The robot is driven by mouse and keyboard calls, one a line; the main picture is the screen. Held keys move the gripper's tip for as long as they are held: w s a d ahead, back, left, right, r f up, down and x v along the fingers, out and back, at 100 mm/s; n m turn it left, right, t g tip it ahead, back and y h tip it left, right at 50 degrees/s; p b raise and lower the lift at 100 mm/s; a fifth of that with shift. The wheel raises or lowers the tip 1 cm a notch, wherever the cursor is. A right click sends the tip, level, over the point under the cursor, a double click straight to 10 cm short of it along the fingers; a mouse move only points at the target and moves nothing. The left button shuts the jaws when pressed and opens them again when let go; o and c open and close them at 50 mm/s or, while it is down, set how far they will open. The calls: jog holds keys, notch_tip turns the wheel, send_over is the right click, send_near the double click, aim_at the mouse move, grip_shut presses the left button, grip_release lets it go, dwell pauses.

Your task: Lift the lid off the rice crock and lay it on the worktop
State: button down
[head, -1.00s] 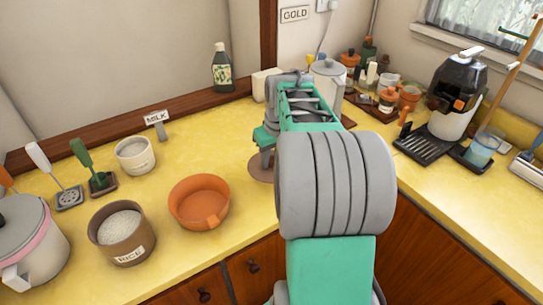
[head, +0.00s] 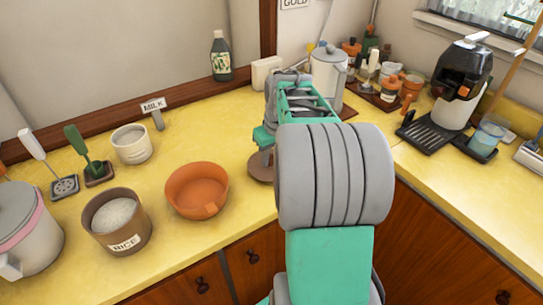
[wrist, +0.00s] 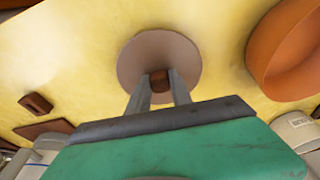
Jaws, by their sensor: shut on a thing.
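The rice crock (head: 130,243) is a brown pot with a RICE label. It stands uncovered at the lower left in the head view, with white rice inside. Its lid (head: 260,172) is a flat brown disc to the right of the orange bowl, partly hidden by my arm. My gripper (wrist: 160,88) is shut on the dark brown knob of the lid (wrist: 155,48), which faces the wrist view. The lid is over or on the yellow worktop (head: 240,120); I cannot tell whether it touches.
An orange bowl (head: 197,192) stands between crock and lid; it also shows in the wrist view (wrist: 290,50). A white pot (head: 132,145) and MILK sign (head: 154,105) stand behind. A pale canister (head: 327,75) is beyond my gripper. Bare worktop lies behind the bowl.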

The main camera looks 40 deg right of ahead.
jog(key=shift+f, duration=0.15)
jog(key=shift+f+b, duration=0.3)
jog(key=shift+b, duration=0.05)
jog(key=shift+f, duration=0.15)
jog(key=c, duration=1.8)
grip_release()
jog(key=shift+c, duration=0.2)
jog(key=o, duration=0.3)
jog(key=shift+o, duration=0.7)
jog(key=o, duration=0.5)
jog(key=shift+c, duration=0.2)
